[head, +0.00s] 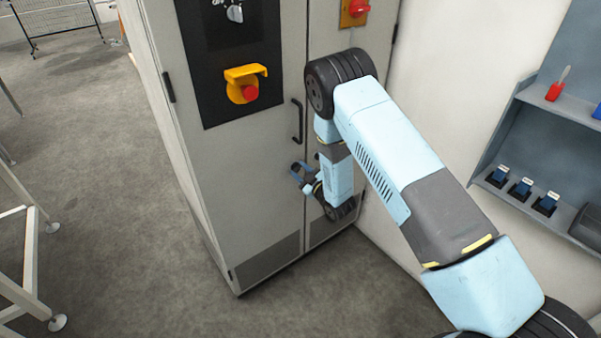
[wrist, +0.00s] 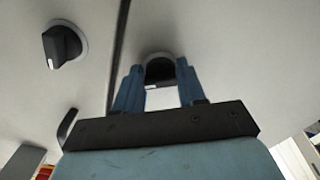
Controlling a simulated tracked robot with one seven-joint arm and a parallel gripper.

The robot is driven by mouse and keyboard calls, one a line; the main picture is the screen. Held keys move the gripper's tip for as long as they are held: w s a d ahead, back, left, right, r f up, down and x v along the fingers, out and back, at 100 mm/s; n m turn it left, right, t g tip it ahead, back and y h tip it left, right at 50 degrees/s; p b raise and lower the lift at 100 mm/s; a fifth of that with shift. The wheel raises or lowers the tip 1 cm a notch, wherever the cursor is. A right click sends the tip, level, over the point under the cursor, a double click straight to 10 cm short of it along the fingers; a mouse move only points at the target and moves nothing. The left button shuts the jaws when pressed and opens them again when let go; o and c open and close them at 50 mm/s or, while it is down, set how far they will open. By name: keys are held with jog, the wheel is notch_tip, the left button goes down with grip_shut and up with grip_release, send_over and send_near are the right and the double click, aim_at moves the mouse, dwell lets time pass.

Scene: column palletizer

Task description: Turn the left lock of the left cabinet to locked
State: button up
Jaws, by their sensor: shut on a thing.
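The grey cabinet (head: 240,170) stands at the middle left of the head view, its doors closed. My gripper (head: 300,172) is at the lower front of it, below the door handle (head: 297,121). In the wrist view my gripper (wrist: 160,88) has its blue fingers on both sides of a black round lock knob (wrist: 160,69) and is shut on it. The knob's pointer is hard to make out. A second black lock knob (wrist: 62,45), with a white mark, is across the dark door seam, untouched. In the head view my arm hides the locks.
A yellow-shrouded red button (head: 249,91) and a rotary switch (head: 235,13) are on the black panel. A red switch (head: 358,7) sits higher on the right door. A wall shelf (head: 480,187) stands right. Floor in front of the cabinet is clear.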

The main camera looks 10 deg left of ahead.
jog(key=n, duration=1.1)
jog(key=shift+r+n, duration=0.1)
jog(key=shift+n, duration=0.2)
dwell(0.5)
jog(key=o, duration=0.8)
jog(key=shift+o, duration=1.2)
jog(key=shift+d, duration=0.1)
jog(key=v, duration=1.3)
jog(key=shift+s+d, duration=0.15)
jog(key=shift+s, duration=0.05)
